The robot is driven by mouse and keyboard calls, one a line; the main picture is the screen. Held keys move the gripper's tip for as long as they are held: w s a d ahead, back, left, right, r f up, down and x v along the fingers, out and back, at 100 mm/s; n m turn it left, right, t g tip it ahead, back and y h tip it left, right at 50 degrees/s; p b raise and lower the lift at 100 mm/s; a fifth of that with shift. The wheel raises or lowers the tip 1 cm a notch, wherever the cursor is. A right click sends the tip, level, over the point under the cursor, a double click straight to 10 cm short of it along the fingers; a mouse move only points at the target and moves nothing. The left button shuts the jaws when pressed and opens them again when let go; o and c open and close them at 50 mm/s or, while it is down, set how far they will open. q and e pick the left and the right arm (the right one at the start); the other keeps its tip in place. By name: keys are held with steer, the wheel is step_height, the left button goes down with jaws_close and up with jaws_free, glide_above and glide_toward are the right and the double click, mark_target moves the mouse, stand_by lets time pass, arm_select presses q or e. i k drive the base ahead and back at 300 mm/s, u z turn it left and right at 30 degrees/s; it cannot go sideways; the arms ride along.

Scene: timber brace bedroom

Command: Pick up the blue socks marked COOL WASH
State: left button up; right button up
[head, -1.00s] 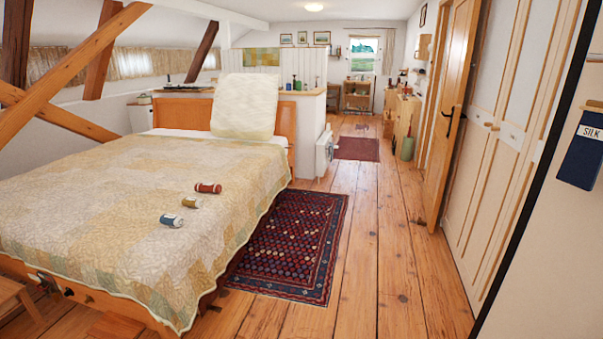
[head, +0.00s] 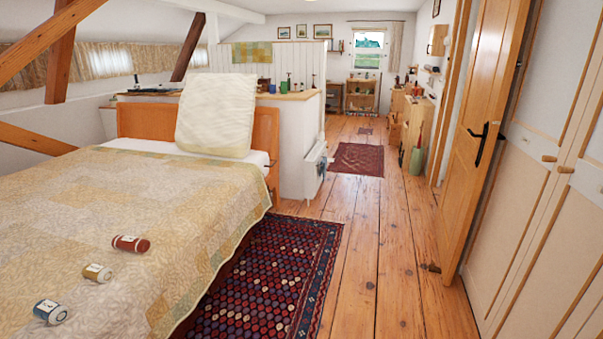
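Three rolled sock bundles lie in a slanting row on the quilt of the bed (head: 190,215). The blue one (head: 50,312) is nearest, at the lower left, with a pale band or label that is too small to read. A mustard-coloured roll (head: 97,273) lies just beyond it. A red roll (head: 131,244) lies farthest of the three. The rolls are apart from each other. Neither of my grippers shows in the head view.
A dark red patterned rug (head: 265,285) lies along the bed's right side. An open wooden door (head: 485,130) and white cupboards (head: 545,210) bound the right. A pale pillow (head: 215,115) stands against the headboard.

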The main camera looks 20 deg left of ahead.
mark_target(55, 314)
steer(key=u, duration=0.15)
steer(key=i, duration=1.95)
steer(key=u, duration=1.35)
steer(key=i, duration=1.15)
steer(key=u, duration=1.35)
steer(key=i, duration=0.5)
steer(key=u, duration=0.3)
